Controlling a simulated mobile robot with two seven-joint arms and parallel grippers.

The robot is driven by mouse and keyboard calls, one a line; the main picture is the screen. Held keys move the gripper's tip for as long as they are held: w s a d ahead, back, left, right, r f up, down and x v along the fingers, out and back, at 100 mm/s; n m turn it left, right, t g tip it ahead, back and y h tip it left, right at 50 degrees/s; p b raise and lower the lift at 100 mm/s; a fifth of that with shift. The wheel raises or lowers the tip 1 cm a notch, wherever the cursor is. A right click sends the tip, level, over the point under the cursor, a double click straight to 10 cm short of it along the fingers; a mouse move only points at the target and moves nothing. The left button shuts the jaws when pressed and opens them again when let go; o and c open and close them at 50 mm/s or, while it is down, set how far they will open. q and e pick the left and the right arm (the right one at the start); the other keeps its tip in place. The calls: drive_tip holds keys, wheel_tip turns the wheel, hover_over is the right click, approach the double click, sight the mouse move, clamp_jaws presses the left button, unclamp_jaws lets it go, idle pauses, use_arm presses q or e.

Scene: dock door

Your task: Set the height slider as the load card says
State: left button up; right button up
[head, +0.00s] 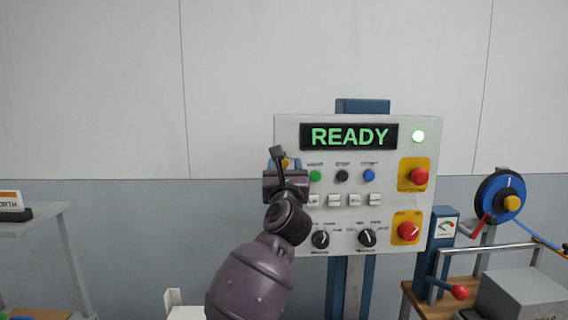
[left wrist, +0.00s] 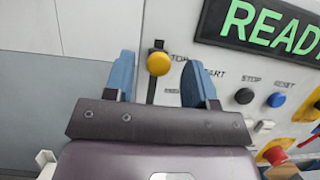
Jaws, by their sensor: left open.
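The control panel (head: 290,130) stands ahead with a lit green READY display (head: 349,136). The height slider's yellow knob (left wrist: 158,63) sits near the upper part of a dark vertical slot at the panel's left side. My left gripper (left wrist: 158,68) is open, its blue fingers on either side of the knob in the picture, with gaps; contact cannot be told. In the head view my left gripper (head: 284,166) covers the panel's left edge and mostly hides the slider. No readable load card shows. My right gripper is out of view.
The panel carries green, black and blue buttons, several small white keys, dials and red knobs on yellow plates (head: 407,228). A blue reel (head: 498,196) and red-knobbed lever (head: 460,292) stand right. A grey table (head: 48,221) at left holds a partly cut-off sign (head: 12,200).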

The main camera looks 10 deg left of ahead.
use_arm(q)
drive_tip(key=v, duration=0.7)
drive_tip(key=shift+s+b, duration=0.35)
drive_tip(key=shift+b, duration=0.05)
drive_tip(key=shift+d+f, duration=0.1)
